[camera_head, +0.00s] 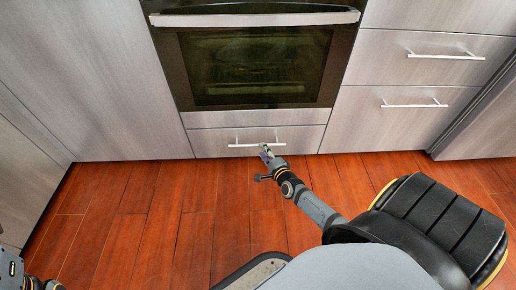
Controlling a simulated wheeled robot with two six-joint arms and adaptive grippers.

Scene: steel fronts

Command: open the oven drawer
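The oven drawer (215,147) is a steel-grey front low under the oven, and it looks shut, flush with its neighbours. Its thin white bar handle (241,145) runs across its middle. My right gripper (266,156) is at the right part of this handle, overlapping it in the picture. Whether the fingers touch or close on the bar is too small to tell. Only a dark part of my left arm shows at the bottom left corner, and the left gripper's fingers cannot be made out there.
The oven door (255,68) with its long handle (255,19) is shut above the drawer. Shut drawers with bar handles (414,104) are at the right, and a plain cabinet front (90,80) is at the left. The reddish wood floor (150,220) is clear before the drawer.

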